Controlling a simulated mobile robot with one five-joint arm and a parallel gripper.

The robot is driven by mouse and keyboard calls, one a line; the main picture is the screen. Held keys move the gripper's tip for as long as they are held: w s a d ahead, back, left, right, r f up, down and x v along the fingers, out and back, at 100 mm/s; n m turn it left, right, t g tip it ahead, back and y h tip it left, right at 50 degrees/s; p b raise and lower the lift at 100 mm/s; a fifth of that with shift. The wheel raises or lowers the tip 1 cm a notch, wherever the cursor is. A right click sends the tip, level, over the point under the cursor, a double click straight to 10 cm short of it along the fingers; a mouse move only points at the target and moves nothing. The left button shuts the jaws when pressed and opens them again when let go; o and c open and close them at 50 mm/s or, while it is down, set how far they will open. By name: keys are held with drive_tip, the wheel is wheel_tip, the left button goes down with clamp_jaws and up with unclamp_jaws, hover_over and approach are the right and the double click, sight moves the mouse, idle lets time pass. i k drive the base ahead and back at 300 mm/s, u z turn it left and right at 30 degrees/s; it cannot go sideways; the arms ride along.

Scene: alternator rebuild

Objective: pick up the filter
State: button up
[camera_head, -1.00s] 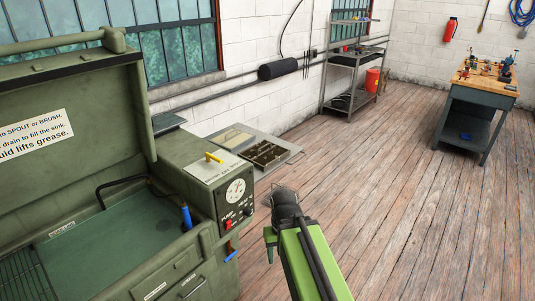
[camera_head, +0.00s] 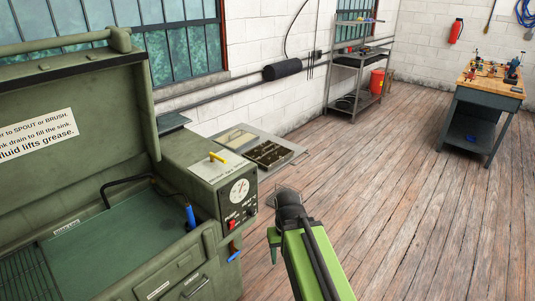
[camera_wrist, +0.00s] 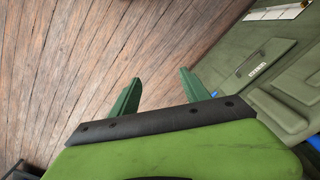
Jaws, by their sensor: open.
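I cannot make out a filter for certain in either view. My gripper (camera_wrist: 159,78) shows in the wrist view as two green fingers, spread apart with nothing between them, above the plank floor. In the head view one green finger (camera_head: 273,243) hangs beside the end of my arm, just right of the green parts washer (camera_head: 182,272). The other finger is hidden there.
The washer's lid (camera_head: 70,95) is up over its basin (camera_head: 120,235); a control box (camera_head: 238,212) stands at its right. Behind is a low compartment tray (camera_head: 287,160). A shelf rack (camera_head: 356,62) and workbench (camera_head: 485,98) stand farther off. The middle floor is clear.

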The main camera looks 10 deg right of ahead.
sight(269, 155)
drive_tip(key=z, duration=1.5)
drive_tip(key=i, duration=4)
drive_tip(key=u, duration=2.6)
drive_tip(key=k, duration=0.2)
drive_tip(key=u, duration=2.4)
